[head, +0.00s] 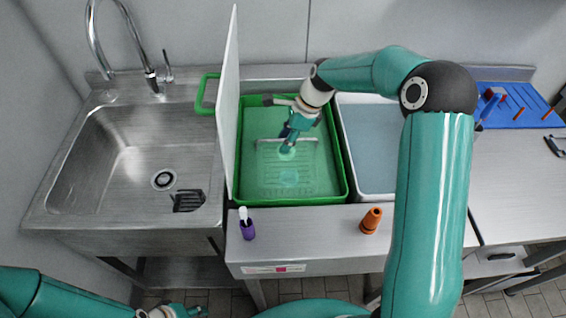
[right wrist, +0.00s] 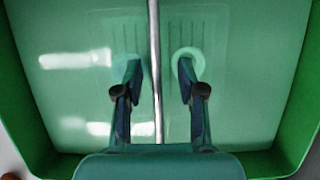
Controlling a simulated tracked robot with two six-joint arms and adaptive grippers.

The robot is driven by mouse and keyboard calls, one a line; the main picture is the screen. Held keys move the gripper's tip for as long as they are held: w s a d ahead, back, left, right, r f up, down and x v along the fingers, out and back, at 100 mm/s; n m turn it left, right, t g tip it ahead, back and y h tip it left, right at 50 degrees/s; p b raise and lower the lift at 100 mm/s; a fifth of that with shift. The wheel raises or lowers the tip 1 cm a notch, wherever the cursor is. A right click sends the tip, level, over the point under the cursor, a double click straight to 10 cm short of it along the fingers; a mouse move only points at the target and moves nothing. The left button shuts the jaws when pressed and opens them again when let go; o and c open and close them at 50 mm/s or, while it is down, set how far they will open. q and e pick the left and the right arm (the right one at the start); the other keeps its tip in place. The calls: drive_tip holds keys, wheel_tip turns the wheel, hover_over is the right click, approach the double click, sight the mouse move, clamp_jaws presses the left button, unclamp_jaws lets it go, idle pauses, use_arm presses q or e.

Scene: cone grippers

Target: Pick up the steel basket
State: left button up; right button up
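The steel basket shows as a thin grey handle bar (head: 265,142) above the liquid in the green tub (head: 344,180). In the right wrist view the bar (right wrist: 154,40) runs up the middle. Its body is hard to make out through the green liquid; only faint slots show. My right gripper (head: 288,146) reaches down into the tub at the bar. In the right wrist view it (right wrist: 159,75) is open, one finger on each side of the bar, with gaps on both sides. My left gripper (head: 172,312) is at the bottom edge, far from the tub; its fingers are unclear.
A white upright panel (head: 228,110) stands along the tub's left side, beside the sink (head: 125,150). A white tub (head: 370,140) with liquid is to the right.

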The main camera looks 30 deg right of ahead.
drive_tip(key=shift+f, duration=0.25)
idle(0.5)
clamp_jaws()
drive_tip(key=shift+r, duration=0.1)
idle(0.3)
